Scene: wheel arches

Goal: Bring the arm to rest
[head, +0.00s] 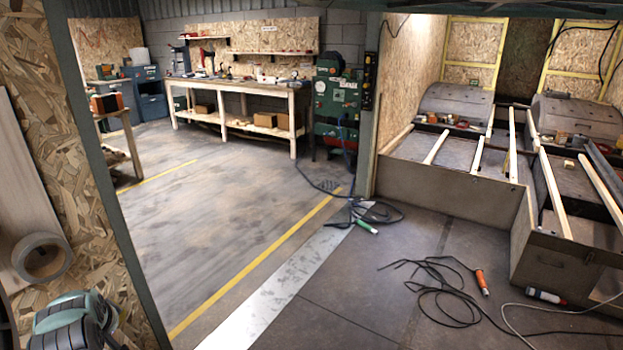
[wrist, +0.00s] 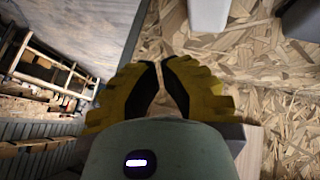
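My gripper (wrist: 160,65) shows in the wrist view with yellow ridged fingers and black inner pads. The fingertips are almost together, with only a narrow gap between them, and nothing is held there. Chipboard (wrist: 270,75) fills the background to the right of the fingers. My gripper is not clearly visible in the head view. A green and black rounded shape sits at the bottom left there, and I cannot tell whether it is part of my arm.
A chipboard partition (head: 55,120) and grey ring (head: 42,257) are close on the left. A workbench (head: 240,87) stands at the back. Loose black cable (head: 440,290) lies on the floor near an open wooden frame (head: 450,190). The floor (head: 200,230) between is mostly clear.

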